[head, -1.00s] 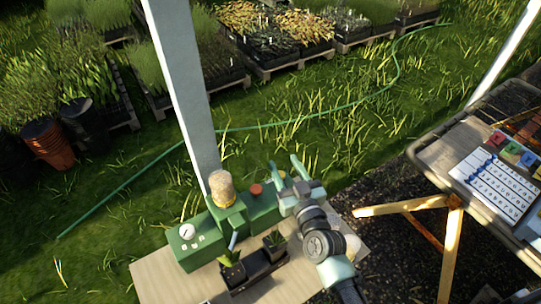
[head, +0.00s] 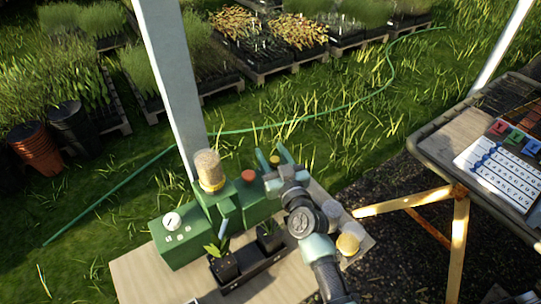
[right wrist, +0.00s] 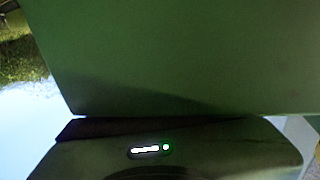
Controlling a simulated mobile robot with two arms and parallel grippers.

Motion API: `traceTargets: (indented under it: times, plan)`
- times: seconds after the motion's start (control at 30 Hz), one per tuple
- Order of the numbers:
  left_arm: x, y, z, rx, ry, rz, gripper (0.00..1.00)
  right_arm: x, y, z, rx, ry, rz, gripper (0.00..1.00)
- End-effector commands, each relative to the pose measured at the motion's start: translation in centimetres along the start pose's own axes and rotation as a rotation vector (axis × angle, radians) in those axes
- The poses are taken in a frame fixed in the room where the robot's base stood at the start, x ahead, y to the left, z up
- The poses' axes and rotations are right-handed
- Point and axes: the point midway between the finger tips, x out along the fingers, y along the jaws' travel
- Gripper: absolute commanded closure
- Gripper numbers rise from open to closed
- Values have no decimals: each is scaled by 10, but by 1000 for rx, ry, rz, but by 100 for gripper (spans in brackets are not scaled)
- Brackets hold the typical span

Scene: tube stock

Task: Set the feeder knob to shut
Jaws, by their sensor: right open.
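The green feeder machine (head: 186,241) stands on the light board, with a clear hopper of tan grains (head: 210,171) on top. A round red-orange cap or knob (head: 248,175) sits on its top, right of the hopper. A small yellow knob-like piece (head: 275,160) shows farther right. I cannot tell which is the feeder knob, nor read its setting. My right gripper (head: 274,156) is open, its pale green fingers seen on either side of the yellow piece; contact cannot be told. In the right wrist view a plain green surface (right wrist: 190,60) fills most of the picture. My left gripper is out of view.
A white gauge (head: 172,221) is on the machine's left end. A black tray (head: 262,273) with potted seedlings stands in front. Round pale and yellow lidded pieces (head: 348,244) lie right of my arm. A white post (head: 176,90) rises behind; a table (head: 450,146) stands right.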

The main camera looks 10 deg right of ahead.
Motion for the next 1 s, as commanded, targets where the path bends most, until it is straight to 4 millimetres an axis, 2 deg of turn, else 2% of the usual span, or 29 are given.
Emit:
traceTargets:
  times: [0.13, 0.37, 0.53, 1.0]
  plan:
    - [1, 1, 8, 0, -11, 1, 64, 6, 0, 1, -1, -2, -1, 53]
    - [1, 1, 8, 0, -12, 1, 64, 6, 0, 0, -1, -2, -1, 53]
    - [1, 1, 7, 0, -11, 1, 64, 6, 0, 0, -1, -1, -1, 100]
    - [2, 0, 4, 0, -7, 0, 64, 5, 0, 0, -1, -1, 0, 100]
